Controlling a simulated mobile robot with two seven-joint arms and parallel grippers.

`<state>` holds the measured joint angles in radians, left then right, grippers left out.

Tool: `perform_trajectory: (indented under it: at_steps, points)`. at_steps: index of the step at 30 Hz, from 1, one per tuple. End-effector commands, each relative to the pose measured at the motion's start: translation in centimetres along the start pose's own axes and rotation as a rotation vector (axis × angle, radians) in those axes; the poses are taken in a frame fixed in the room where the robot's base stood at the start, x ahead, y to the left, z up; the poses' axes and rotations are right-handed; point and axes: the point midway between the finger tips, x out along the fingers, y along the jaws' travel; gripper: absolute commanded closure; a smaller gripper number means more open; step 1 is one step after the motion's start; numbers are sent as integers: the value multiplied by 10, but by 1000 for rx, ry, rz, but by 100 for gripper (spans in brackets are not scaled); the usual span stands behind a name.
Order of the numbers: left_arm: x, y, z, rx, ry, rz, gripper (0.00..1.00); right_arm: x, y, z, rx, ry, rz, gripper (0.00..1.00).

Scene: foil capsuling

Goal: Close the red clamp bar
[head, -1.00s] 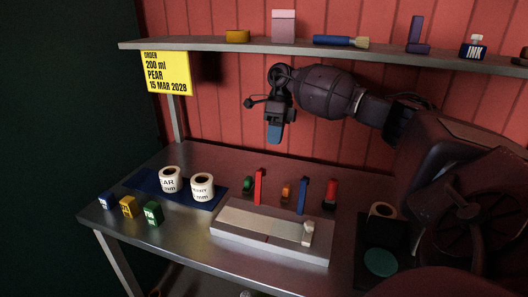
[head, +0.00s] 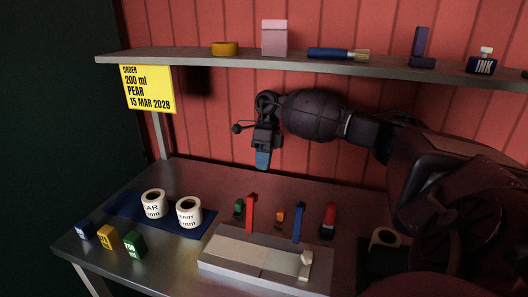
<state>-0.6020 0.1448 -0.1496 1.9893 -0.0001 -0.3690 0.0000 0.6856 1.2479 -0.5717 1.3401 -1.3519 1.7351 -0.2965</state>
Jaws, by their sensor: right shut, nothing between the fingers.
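The red clamp bar (head: 250,215) stands upright at the back edge of a pale grey block-like fixture (head: 252,251) on the metal table. A blue bar (head: 299,222) stands upright further right along the same edge. My right gripper (head: 262,160) is shut and empty, with blue fingertips pointing down. In the picture it is above and slightly right of the red bar, apart from it. My left gripper is not in view.
Green (head: 238,208), orange (head: 280,217) and red (head: 328,220) small items stand behind the fixture. Two label rolls (head: 153,204) (head: 189,212) sit on a blue mat (head: 124,205). Blue, yellow and green cubes (head: 134,244) are at front left. A shelf (head: 200,57) crosses above my arm.

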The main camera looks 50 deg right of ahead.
Motion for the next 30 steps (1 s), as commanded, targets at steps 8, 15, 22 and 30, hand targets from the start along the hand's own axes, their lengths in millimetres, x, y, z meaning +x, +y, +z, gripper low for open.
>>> perform_trajectory:
  at_steps: [8,15,22,30]
  points:
    - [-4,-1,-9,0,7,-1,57,50,1,0,0,0,3,100]
    - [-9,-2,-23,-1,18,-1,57,56,29,0,-1,-1,-1,100]
    - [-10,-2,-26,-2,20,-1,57,60,39,0,1,-1,0,100]
    - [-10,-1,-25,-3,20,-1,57,60,39,0,1,-1,0,100]
